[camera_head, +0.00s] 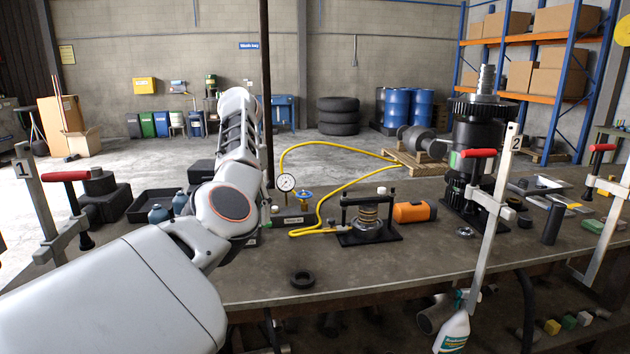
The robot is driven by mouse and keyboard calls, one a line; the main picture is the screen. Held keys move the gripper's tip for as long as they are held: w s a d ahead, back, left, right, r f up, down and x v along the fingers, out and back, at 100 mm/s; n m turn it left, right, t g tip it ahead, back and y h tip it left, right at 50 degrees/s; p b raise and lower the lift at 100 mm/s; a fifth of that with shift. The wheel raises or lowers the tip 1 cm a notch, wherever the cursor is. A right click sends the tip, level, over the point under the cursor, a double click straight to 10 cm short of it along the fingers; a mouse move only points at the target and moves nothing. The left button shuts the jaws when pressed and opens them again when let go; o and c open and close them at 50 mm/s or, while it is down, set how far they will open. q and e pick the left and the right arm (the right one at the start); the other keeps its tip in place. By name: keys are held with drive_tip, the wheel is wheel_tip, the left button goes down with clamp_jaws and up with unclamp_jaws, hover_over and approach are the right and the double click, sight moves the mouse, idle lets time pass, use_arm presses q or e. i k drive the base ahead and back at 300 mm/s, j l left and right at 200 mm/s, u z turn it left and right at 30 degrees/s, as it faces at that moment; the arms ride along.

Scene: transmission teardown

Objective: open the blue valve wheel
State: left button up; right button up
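The blue valve wheel (304,195) sits on a small brass-coloured valve body on the workbench (262,283), a little right of my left arm. A round pressure gauge (286,182) stands just to its left, and a yellow hose (336,192) runs close by on its right. My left arm reaches in from the lower left, bends at the elbow and points upward left of the valve. I cannot make out its gripper fingers. Nothing of mine is seen touching the wheel. My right arm and gripper are not in view.
A tall dark transmission (478,150) and red-handled clamps (479,153) stand farther right. A black ring (302,280) lies near the front edge. The bench front is mostly clear.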

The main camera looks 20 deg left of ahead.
sight(304, 196)
drive_tip(key=i, duration=1.2)
